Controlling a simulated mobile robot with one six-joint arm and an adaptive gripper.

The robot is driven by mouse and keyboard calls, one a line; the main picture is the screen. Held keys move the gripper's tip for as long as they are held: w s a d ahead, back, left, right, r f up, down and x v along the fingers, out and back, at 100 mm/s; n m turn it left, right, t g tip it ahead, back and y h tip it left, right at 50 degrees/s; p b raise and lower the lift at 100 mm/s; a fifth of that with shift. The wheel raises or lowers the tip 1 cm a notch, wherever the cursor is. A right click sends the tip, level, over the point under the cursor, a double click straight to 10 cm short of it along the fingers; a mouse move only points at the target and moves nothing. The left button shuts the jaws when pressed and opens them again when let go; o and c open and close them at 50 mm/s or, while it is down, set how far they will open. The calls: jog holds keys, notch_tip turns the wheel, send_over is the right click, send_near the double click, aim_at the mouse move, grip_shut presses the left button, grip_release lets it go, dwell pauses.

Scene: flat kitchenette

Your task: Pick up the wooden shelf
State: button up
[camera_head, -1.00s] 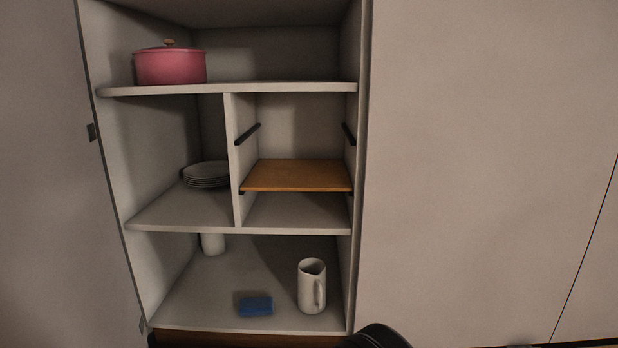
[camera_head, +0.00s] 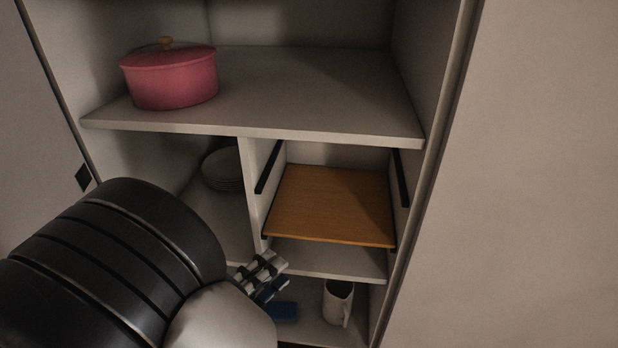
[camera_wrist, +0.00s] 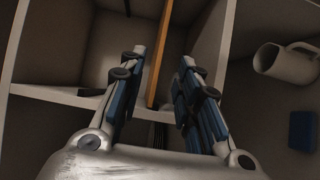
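The wooden shelf (camera_head: 330,204) is a flat orange-brown board lying level in the right middle compartment of the cabinet. In the wrist view its edge shows as a thin orange strip (camera_wrist: 166,50) between my two fingers. My gripper (camera_head: 276,274) is at the lower left of the board's front edge in the head view. In the wrist view my gripper (camera_wrist: 162,62) is open, one finger on each side of the strip in the picture. I see no contact with the board and cannot tell how far ahead it is. My arm hides part of the lower cabinet.
Dark rails (camera_head: 399,178) sit on the compartment's side walls. A white divider (camera_head: 253,190) stands left of the board, with stacked plates (camera_head: 222,170) beyond. A pink pot (camera_head: 170,78) is on the upper shelf. A white pitcher (camera_head: 337,301) and blue block (camera_head: 285,311) are below.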

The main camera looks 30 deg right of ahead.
aim_at(328, 221)
jog(key=p+x, duration=0.2)
jog(key=x, duration=1.1)
jog(key=shift+w+d+p, duration=0.15)
jog(key=shift+w+p, duration=0.05)
jog(key=shift+p, duration=0.2)
jog(key=p+x, duration=0.1)
jog(key=x, duration=0.3)
jog(key=shift+w+f, duration=0.1)
jog(key=shift+w, duration=0.05)
jog(key=shift+c, duration=0.2)
grip_shut()
